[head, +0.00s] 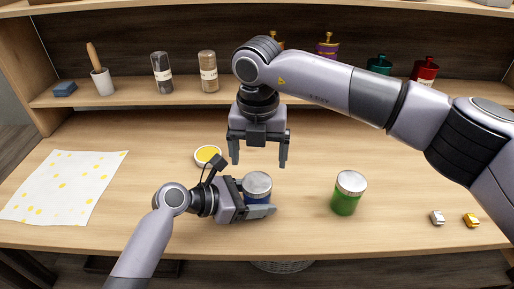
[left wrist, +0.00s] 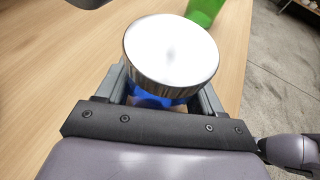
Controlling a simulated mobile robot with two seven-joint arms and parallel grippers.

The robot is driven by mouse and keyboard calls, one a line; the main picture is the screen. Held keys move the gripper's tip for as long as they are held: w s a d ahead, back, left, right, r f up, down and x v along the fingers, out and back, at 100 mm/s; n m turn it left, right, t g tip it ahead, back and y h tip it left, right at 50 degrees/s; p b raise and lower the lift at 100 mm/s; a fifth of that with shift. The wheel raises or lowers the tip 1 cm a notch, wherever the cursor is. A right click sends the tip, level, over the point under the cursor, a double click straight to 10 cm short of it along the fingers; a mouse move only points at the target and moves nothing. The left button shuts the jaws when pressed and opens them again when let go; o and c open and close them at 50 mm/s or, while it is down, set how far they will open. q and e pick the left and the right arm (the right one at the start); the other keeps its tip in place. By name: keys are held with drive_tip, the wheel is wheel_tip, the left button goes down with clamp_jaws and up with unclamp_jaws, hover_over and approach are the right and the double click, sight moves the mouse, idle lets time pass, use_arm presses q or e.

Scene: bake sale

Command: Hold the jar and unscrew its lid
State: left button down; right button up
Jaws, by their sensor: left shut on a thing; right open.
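A blue jar (head: 257,194) with a silver lid (head: 257,183) stands on the table at the middle front. My left gripper (head: 262,204) is shut on the jar's body from the left. In the left wrist view the silver lid (left wrist: 171,50) sits on the blue jar (left wrist: 155,99) between the fingers, and part of the jar is hidden by the lid and gripper. My right gripper (head: 258,155) points down above and behind the jar, open and empty, apart from the lid. A green jar (head: 345,203) with its own silver lid stands to the right, untouched.
A yellow-topped round dish (head: 207,155) lies behind my left gripper. A spotted white cloth (head: 65,187) lies at the left. Two small blocks, silver (head: 437,217) and gold (head: 471,220), sit at the right. Several shelf items, including a spice jar (head: 208,72), stand at the back.

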sight(257, 182)
drive_tip(key=n, duration=0.4)
drive_tip(key=shift+r+n, duration=0.35)
drive_tip(key=shift+n, duration=0.05)
drive_tip(key=n, duration=0.4)
drive_tip(key=shift+s+r+n, duration=0.15)
drive_tip(key=shift+r+n, duration=0.15)
drive_tip(key=n, duration=0.4)
drive_tip(key=shift+s+a+r+n, duration=0.1)
drive_tip(key=shift+s+r+n, duration=0.1)
drive_tip(key=shift+r+n, duration=0.15)
drive_tip(key=n, duration=0.4)
drive_tip(key=shift+s+r+n+g, duration=0.25)
drive_tip(key=shift+r+n+g, duration=0.05)
drive_tip(key=shift+n, duration=0.05)
drive_tip(key=shift+f, duration=4)
